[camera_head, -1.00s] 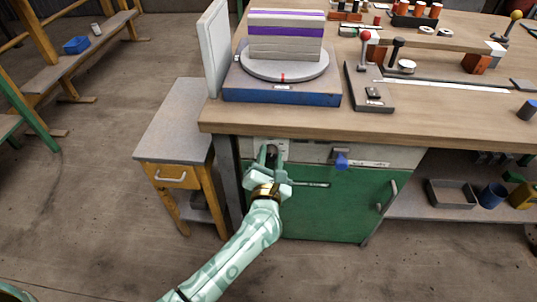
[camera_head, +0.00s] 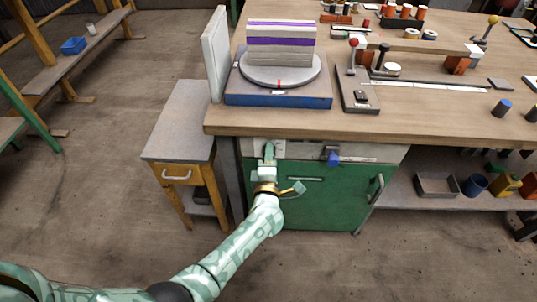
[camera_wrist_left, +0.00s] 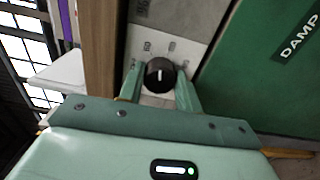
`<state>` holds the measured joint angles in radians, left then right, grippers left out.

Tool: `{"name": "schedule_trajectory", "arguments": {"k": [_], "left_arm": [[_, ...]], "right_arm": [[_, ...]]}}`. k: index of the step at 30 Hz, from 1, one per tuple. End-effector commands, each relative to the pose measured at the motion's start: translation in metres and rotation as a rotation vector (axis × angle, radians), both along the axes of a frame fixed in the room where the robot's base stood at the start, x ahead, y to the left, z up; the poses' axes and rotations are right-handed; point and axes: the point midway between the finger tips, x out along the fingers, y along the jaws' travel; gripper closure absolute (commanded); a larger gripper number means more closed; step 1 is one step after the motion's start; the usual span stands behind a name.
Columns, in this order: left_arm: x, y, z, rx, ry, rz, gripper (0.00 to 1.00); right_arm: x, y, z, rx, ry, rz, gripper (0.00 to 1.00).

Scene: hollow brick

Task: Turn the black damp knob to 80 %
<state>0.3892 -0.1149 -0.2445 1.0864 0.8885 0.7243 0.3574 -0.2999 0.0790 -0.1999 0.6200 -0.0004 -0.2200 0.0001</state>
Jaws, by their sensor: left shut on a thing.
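The black damp knob (camera_wrist_left: 160,75) shows in the left wrist view on a pale dial plate with small printed marks. Its white pointer line points up in that view. My left gripper (camera_wrist_left: 160,88) has a finger on each side of the knob and is shut on it. In the head view my left gripper (camera_head: 268,158) is at the pale strip under the bench top, and it hides the knob there. The dial's printed values are too blurred to read. My right gripper is not in view.
A blue knob (camera_head: 333,158) sits on the same strip to the right, above the green cabinet door (camera_head: 325,205). The wooden bench top (camera_head: 400,128) overhangs the strip. A small grey-topped side table (camera_head: 182,130) stands close on the left.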

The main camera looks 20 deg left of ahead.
Motion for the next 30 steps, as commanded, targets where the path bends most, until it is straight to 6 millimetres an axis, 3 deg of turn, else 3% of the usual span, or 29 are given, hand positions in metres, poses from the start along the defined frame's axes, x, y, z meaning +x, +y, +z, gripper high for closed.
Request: {"name": "schedule_trajectory", "arguments": {"k": [15, 30], "left_arm": [[-0.001, -0.001, -0.002, 0.329, 0.098, -0.002, 0.89], [-0.001, -0.001, -0.003, 0.394, 0.118, -0.002, 0.89]], "right_arm": [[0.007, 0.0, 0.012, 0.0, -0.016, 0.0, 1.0], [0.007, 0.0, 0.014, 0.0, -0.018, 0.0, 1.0]]}}
